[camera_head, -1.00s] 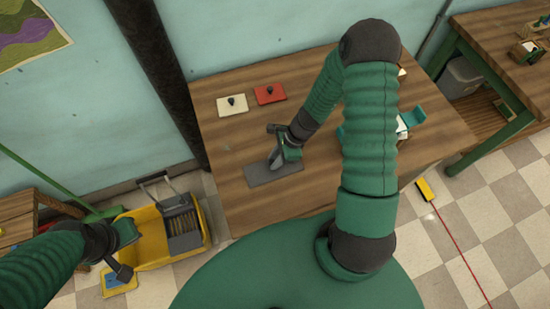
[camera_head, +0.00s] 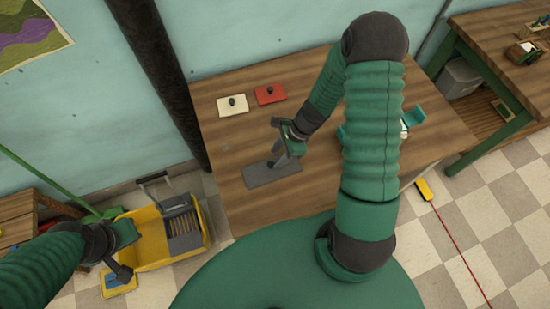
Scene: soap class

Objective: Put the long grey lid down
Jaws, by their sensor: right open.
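The long grey lid (camera_head: 259,174) lies flat on the wooden table (camera_head: 235,211), near its front left. My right gripper (camera_head: 276,154) is open just above the lid's right part, and it hides the lid's knob area. I cannot tell whether a finger touches the lid. My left gripper (camera_head: 130,252) hangs off the table at the lower left, over the yellow bucket; its jaw opening is not clear from this view.
A cream lid (camera_head: 232,107) and a red lid (camera_head: 268,96), each with a dark knob, lie at the table's back left. A teal object (camera_head: 414,115) is partly hidden behind my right arm. The yellow bucket (camera_head: 150,240) stands on the floor at left.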

